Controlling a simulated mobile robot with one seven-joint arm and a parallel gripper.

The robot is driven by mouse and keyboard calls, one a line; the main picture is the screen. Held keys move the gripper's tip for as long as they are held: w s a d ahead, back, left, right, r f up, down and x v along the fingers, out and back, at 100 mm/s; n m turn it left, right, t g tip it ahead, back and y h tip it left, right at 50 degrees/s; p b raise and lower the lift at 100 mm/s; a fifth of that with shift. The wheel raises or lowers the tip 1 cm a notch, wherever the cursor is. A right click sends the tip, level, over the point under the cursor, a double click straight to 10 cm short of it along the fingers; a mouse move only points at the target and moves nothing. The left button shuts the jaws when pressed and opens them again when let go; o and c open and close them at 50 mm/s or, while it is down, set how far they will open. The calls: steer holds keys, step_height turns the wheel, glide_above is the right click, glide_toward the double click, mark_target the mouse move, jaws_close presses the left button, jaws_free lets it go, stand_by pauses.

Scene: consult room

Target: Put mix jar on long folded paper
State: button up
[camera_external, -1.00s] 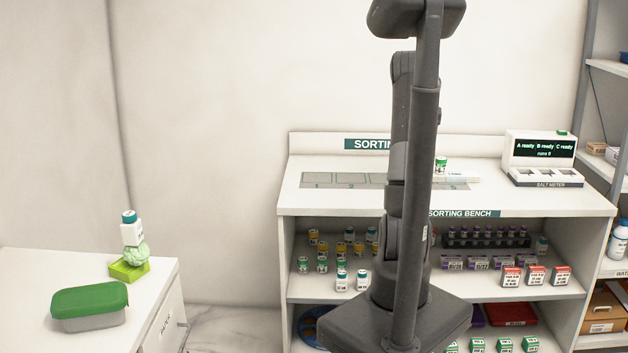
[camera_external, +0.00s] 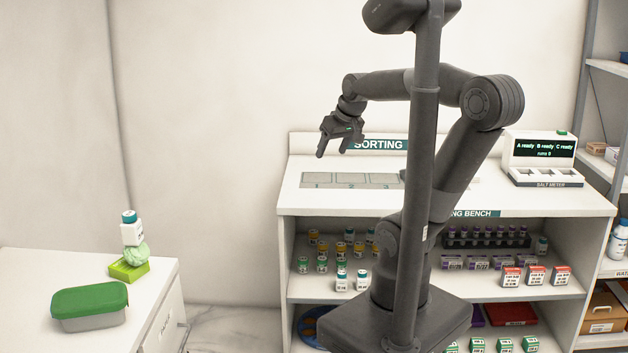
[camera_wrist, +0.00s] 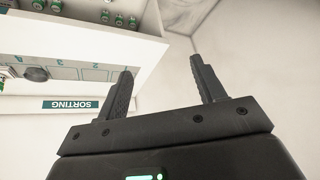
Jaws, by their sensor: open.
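My gripper (camera_external: 333,150) is in the air above the left rear part of the sorting bench (camera_external: 290,203), fingers pointing down. In the wrist view my gripper (camera_wrist: 160,67) has its two fingers apart, with nothing between them. I cannot identify the mix jar for certain. A small green and white jar that stood on the right of the bench top earlier is now hidden behind my arm. A dark round object (camera_wrist: 36,74) lies on the numbered strip in the wrist view; I cannot tell what it is. The long folded paper cannot be made out clearly.
A salt meter (camera_external: 545,160) stands at the bench's right end. Shelves below hold several small jars and boxes. On the left counter (camera_external: 30,275) are a green-lidded box (camera_external: 90,305) and a white bottle (camera_external: 131,232) on a pale green lump over a green block. The numbered mat (camera_external: 350,180) looks bare at left.

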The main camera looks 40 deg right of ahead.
steer(key=s+a+f+n, duration=0.1)
steer(key=s+a+f, duration=0.1)
steer(key=s+a, duration=0.2)
steer(key=shift+s+f+n, duration=0.3)
steer(key=shift+s, duration=0.3)
stand_by(0.8)
